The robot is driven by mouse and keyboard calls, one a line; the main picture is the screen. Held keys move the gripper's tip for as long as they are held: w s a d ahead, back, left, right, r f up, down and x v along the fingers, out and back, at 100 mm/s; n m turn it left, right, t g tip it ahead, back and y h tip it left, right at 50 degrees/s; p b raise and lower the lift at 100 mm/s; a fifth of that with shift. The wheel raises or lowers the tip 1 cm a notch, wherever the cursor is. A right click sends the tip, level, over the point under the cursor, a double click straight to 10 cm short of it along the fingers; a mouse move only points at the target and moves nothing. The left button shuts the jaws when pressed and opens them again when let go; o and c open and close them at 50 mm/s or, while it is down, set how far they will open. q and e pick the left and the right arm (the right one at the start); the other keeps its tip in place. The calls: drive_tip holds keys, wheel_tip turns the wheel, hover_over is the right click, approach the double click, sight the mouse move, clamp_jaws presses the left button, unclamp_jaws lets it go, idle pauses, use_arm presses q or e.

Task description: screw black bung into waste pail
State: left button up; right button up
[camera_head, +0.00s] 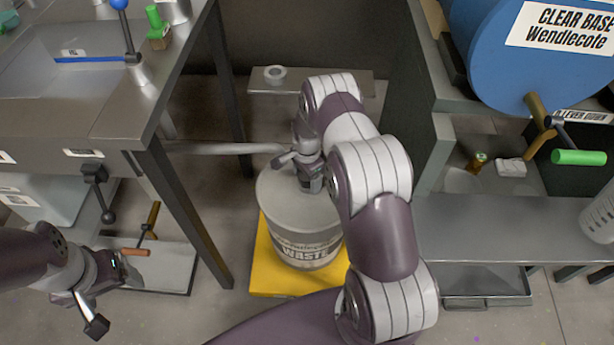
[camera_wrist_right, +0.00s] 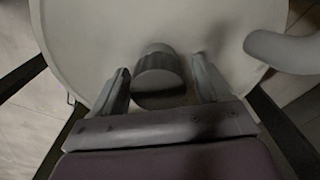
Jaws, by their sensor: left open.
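The waste pail (camera_head: 308,248) is a grey drum with a flat light lid and a "WASTE" label, standing on a yellow base. My right gripper (camera_head: 309,185) points down over its lid. In the right wrist view the right gripper (camera_wrist_right: 163,85) has its two fingers apart, one on each side of a short dark grey cylinder, which looks like the black bung (camera_wrist_right: 158,76). Narrow gaps show beside it. Whether it is seated in the lid cannot be told. The bung is hidden in the head view. My left gripper (camera_head: 108,290) is open and empty at the lower left.
A grey pipe (camera_head: 225,149) runs from the left bench to above the pail lid; its end (camera_wrist_right: 280,50) shows beside the right gripper. A blue drum (camera_head: 490,60) and a metal bench (camera_head: 470,230) stand at the right.

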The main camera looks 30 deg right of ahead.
drive_tip(key=n, duration=0.8)
drive_tip(key=shift+s+p, duration=0.1)
drive_tip(key=shift+p, duration=0.2)
drive_tip(key=n, duration=0.5)
drive_tip(key=shift+n, duration=0.4)
